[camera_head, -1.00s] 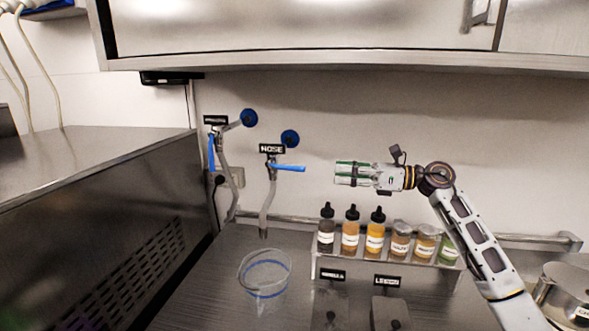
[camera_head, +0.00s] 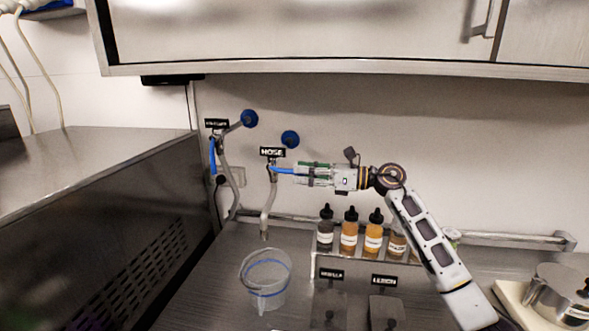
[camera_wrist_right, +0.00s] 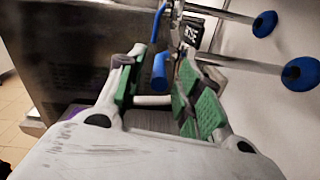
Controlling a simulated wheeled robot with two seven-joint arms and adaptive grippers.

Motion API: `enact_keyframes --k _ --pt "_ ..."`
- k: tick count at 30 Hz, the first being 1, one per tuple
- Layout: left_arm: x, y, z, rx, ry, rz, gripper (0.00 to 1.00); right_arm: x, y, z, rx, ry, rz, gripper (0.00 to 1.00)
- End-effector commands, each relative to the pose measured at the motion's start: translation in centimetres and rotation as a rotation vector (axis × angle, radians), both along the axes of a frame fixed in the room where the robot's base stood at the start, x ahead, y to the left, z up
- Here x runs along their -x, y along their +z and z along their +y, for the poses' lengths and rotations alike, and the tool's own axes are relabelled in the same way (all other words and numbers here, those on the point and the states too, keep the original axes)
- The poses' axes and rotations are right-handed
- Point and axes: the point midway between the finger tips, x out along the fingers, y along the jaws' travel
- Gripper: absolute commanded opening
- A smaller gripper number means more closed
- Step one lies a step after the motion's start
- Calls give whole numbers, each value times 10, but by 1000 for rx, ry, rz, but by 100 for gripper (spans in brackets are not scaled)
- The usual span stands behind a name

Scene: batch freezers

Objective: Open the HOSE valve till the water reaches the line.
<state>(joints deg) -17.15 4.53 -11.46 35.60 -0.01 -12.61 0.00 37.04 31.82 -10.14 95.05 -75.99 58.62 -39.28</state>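The HOSE valve has a blue lever (camera_head: 281,170) that sticks out to the right under the black HOSE label (camera_head: 272,152). In the right wrist view the lever's blue end (camera_wrist_right: 160,72) shows between the fingers. My right gripper (camera_head: 299,173) is at the lever's free end, with its green-padded fingers apart and not closed on it. The hose (camera_head: 267,215) hangs down from the valve over a clear container (camera_head: 283,283) with a blue line around it. I see no water flowing, and cannot make out any water level. My left gripper is not in view.
A second valve with a blue lever (camera_head: 212,155) is to the left. Several sauce bottles (camera_head: 349,232) stand on a rack below my right arm, which partly hides some. A steel pot (camera_head: 560,292) stands at the right. A steel cabinet (camera_head: 300,30) hangs above.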

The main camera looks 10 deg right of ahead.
Motion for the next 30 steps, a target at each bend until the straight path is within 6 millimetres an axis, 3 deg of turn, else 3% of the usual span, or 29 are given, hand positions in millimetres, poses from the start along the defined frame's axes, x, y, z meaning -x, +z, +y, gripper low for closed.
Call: enact_keyframes --k 9,21,30 --pt "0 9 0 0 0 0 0 -11 2 24 -1 1 0 36" --pt "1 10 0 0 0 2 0 -13 0 28 0 0 -1 36" --pt "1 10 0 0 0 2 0 -13 0 27 0 0 0 0"
